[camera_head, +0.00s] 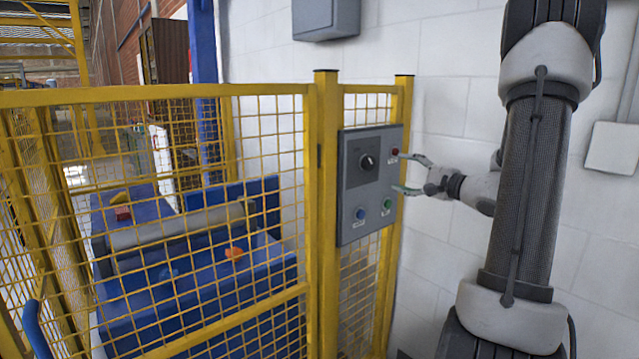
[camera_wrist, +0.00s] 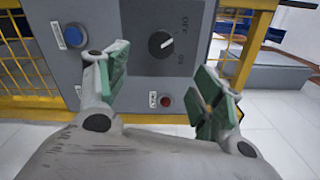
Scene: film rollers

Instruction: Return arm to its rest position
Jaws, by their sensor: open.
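My gripper (camera_head: 402,172) is open and empty, just right of the grey control panel (camera_head: 347,212) in the head view. In the wrist view its two green-padded fingers (camera_wrist: 160,92) stand apart in front of the panel (camera_wrist: 130,20). Nothing is between the fingers except the view of the panel's red button (camera_wrist: 165,101). The panel carries a black rotary knob (camera_head: 367,162), a red button (camera_head: 394,153), a blue button (camera_head: 360,213) and a green button (camera_head: 387,204). I cannot tell whether a fingertip touches the panel.
A yellow mesh fence (camera_head: 200,91) stands left of and behind the panel. Beyond it is a blue machine (camera_head: 160,310) with a grey roller (camera_head: 175,228) and an orange item (camera_head: 234,253). A white block wall (camera_head: 445,60) stands behind my arm, with a grey box (camera_head: 325,17) mounted on it.

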